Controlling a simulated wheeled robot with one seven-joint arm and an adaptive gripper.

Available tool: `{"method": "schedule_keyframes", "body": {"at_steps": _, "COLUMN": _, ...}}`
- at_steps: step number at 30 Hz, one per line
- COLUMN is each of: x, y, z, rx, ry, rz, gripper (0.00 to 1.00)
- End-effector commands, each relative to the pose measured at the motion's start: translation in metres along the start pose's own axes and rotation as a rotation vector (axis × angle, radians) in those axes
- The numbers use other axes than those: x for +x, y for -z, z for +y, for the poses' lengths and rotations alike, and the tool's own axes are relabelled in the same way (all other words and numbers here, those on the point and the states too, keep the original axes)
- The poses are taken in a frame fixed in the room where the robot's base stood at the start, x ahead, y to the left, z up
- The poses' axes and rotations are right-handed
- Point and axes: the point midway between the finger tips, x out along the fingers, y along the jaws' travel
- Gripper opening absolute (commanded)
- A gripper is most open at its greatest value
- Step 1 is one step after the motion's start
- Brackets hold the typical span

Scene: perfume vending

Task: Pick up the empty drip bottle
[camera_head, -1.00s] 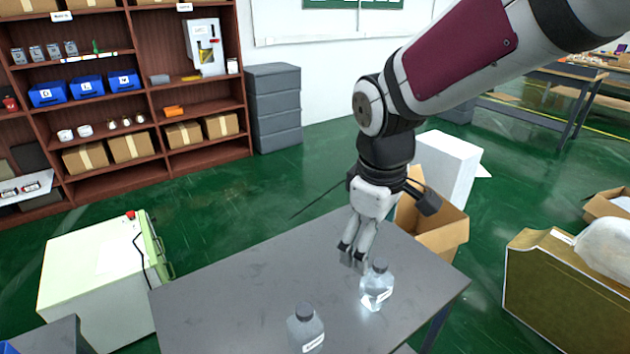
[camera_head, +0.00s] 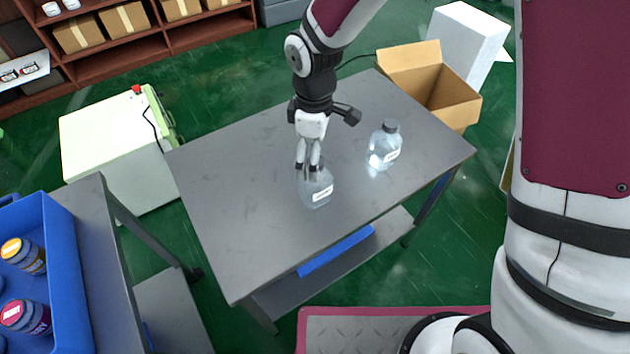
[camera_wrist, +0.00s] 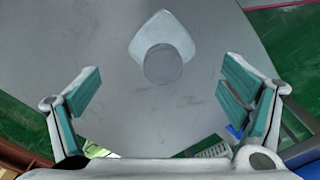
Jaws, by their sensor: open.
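Two clear bottles with grey caps and white labels stand upright on the grey table. The nearer, greyer bottle (camera_head: 318,191) is by my gripper (camera_head: 308,170), whose fingers partly hide its top. The other bottle (camera_head: 384,151) stands to the right, apart from my gripper. I cannot read the labels or tell for sure which bottle is empty. In the wrist view, my gripper (camera_wrist: 163,90) is open, its teal-padded fingers wide apart. One bottle's grey cap (camera_wrist: 162,64) shows from above, between the finger lines and slightly ahead of them. Neither finger touches it in that view.
The table (camera_head: 230,190) has clear room on its left. An open cardboard box (camera_head: 435,90) stands behind its right end. A blue crate (camera_head: 60,260) with coloured jars is on another table at the left. A pale green-white cabinet (camera_head: 110,150) stands behind on the floor.

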Motion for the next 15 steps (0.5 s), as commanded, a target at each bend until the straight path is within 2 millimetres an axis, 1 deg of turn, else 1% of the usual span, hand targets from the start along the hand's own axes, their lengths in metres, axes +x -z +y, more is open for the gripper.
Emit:
{"method": "schedule_keyframes", "body": {"at_steps": 1, "x": 0.005, "y": 0.0, "z": 0.0, "rx": -0.001, "ry": 0.0, "rz": 0.0, "gripper": 0.91}}
{"method": "schedule_keyframes", "body": {"at_steps": 5, "x": 0.011, "y": 0.0, "z": -0.001, "rx": -0.001, "ry": 0.0, "rz": 0.0, "gripper": 0.91}}
{"method": "schedule_keyframes", "body": {"at_steps": 7, "x": 0.018, "y": -0.001, "z": -0.002, "rx": -0.001, "ry": 0.001, "rz": -0.001, "gripper": 0.91}}
{"method": "schedule_keyframes", "body": {"at_steps": 12, "x": 0.043, "y": -0.003, "z": -0.005, "rx": -0.001, "ry": 0.002, "rz": -0.001, "gripper": 0.91}}
{"method": "schedule_keyframes", "body": {"at_steps": 15, "x": 0.054, "y": -0.003, "z": -0.004, "rx": 0.0, "ry": 0.001, "rz": 0.0, "gripper": 0.91}}
